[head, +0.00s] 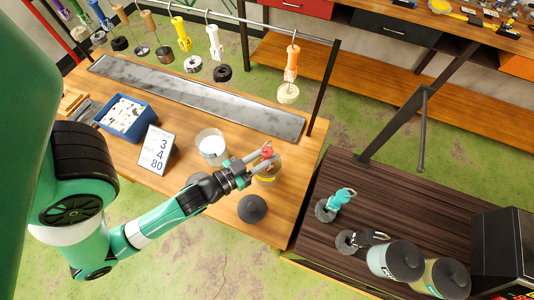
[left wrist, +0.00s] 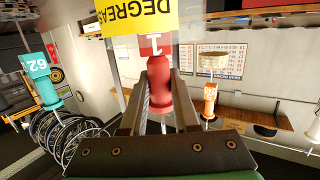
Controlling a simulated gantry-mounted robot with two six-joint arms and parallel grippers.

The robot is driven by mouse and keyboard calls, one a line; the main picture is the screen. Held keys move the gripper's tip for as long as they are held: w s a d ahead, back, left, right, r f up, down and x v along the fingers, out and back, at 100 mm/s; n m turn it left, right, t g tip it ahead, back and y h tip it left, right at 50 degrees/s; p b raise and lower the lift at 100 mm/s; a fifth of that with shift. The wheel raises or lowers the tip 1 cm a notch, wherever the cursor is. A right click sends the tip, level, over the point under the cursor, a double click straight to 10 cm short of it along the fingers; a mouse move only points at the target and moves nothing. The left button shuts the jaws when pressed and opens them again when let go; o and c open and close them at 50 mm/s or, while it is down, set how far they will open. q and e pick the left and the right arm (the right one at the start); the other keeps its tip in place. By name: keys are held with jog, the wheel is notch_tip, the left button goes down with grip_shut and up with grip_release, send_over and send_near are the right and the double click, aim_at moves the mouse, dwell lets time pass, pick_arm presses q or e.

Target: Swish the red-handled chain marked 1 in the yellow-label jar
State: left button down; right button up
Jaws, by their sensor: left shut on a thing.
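The red handle (head: 267,152) is held in my left gripper (head: 264,161) right at the yellow-label jar (head: 266,178) on the wooden table. In the left wrist view the same red handle (left wrist: 159,85) stands between the two fingers of my left gripper (left wrist: 160,100), with a red tag marked 1 above it. A yellow label reading DEGREAS (left wrist: 138,17) shows just beyond the tag. The chain below the handle is hidden, so I cannot tell how deep it sits in the jar. My right gripper is in neither view.
An open whitish jar (head: 211,147) stands left of the gripper. A dark lid (head: 252,208) lies in front. A number card (head: 157,150) and blue tray (head: 126,118) stand further left. Other handled chains hang from a rail (head: 290,33) behind. Teal (head: 342,197) and black handles lie on the dark bench.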

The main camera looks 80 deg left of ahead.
pick_arm(q)
notch_tip(320, 180, up, 15)
jog(key=p, duration=1.4)
